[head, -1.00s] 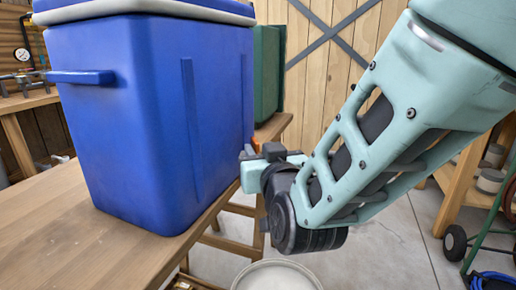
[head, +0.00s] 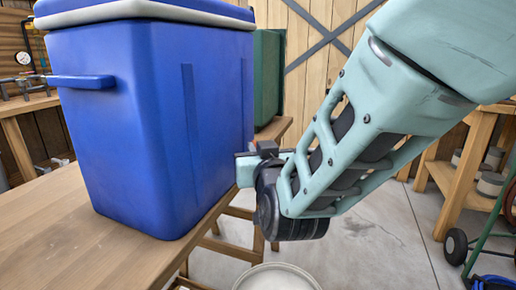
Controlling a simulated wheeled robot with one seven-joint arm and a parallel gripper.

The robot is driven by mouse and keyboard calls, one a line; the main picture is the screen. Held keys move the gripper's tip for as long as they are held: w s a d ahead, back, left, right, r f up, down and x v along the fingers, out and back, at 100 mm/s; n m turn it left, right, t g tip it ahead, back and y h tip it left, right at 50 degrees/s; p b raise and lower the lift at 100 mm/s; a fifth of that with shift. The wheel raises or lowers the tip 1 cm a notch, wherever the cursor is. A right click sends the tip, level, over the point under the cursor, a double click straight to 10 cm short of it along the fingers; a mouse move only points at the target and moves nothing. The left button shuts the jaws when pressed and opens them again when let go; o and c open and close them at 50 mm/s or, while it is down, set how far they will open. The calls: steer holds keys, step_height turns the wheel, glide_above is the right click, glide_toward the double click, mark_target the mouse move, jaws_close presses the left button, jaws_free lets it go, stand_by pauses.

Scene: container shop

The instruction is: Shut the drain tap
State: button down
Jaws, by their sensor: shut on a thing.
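The blue cooler (head: 150,130) with a white-rimmed lid stands upright on the wooden bench at the left. My gripper (head: 245,158) is at the cooler's right side, low down and close to the bench edge. It is shut on the drain tap. The tap itself is hidden behind my gripper and the cooler's corner, so its handle angle cannot be seen.
The wooden bench (head: 60,215) runs along the left, with a green container (head: 268,75) behind the cooler. A white bucket (head: 277,279) stands on the floor below my gripper. Shelving (head: 460,180) and a wheeled cart (head: 456,246) are at the right. The concrete floor between is clear.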

steer(key=shift+a+m+h+p, duration=0.15)
steer(key=shift+m+h+p, duration=0.55)
steer(key=shift+h+p, duration=0.3)
steer(key=shift+a+m+h+p, duration=0.15)
steer(key=shift+m+h+p, duration=0.6)
steer(key=shift+h, duration=0.45)
steer(key=c, duration=1.5)
jaws_free()
steer(key=shift+s, duration=0.1)
